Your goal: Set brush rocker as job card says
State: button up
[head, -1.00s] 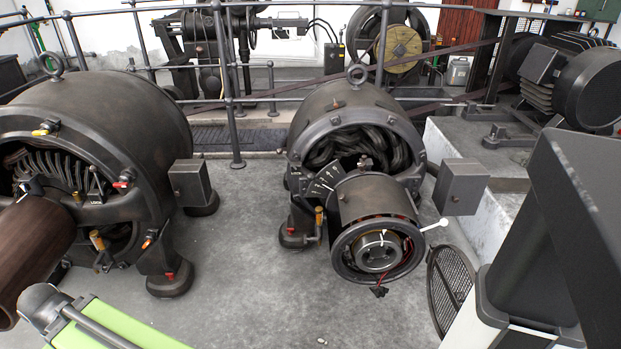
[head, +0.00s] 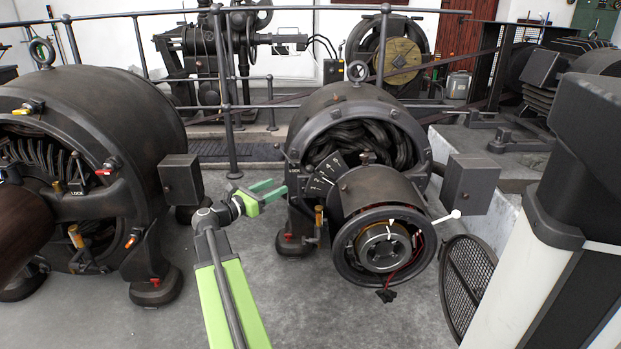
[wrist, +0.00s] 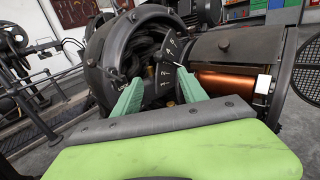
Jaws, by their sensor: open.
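The middle dynamo (head: 362,112) has an open end with dark windings showing. A dark scale plate (head: 325,180) with white numbers and marks is on its left side, and shows in the wrist view (wrist: 163,70). A drum (head: 378,190) with a round end ring stands out in front. A white-tipped lever (head: 446,217) sticks out to its right. A small orange-handled lever (head: 319,216) is below the plate. My gripper (head: 270,191) is open and empty, left of the plate, fingers toward it. It also shows in the wrist view (wrist: 158,92). I cannot make out a job card.
A second, larger dynamo (head: 95,120) with a "LOCK" label and a brown shaft stands at the left. Grey boxes (head: 180,180) (head: 470,184) flank the middle dynamo. A round mesh guard (head: 467,280) leans at the right. A railing (head: 300,104) runs behind. Floor in front is clear.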

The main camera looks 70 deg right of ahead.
aim_at(307, 171)
jog(key=x, duration=1.7)
jog(key=shift+w+d, duration=0.1)
grip_shut()
dwell(0.6)
